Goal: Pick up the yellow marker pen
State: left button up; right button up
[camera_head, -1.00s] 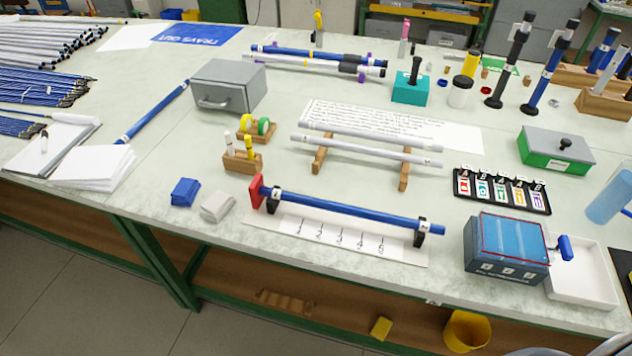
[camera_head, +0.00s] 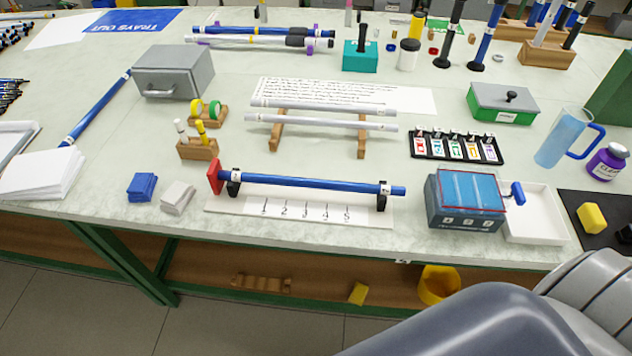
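The yellow marker pen (camera_head: 201,130) stands tilted in a small wooden holder (camera_head: 197,150), left of the middle of the table. A white marker (camera_head: 181,130) stands beside it in the same holder. Neither of my grippers shows in the head view. Only a grey link of my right arm shows at the lower right, and nothing of mine is near the pen.
A tape holder (camera_head: 207,114) stands just behind the pen holder, and a grey drawer box (camera_head: 174,72) behind that. Blue (camera_head: 142,187) and pale (camera_head: 177,197) blocks lie in front. A rod on a measuring stand (camera_head: 300,212) is to the right.

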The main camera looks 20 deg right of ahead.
aim_at(199, 124)
jog(key=j+z, duration=0.95)
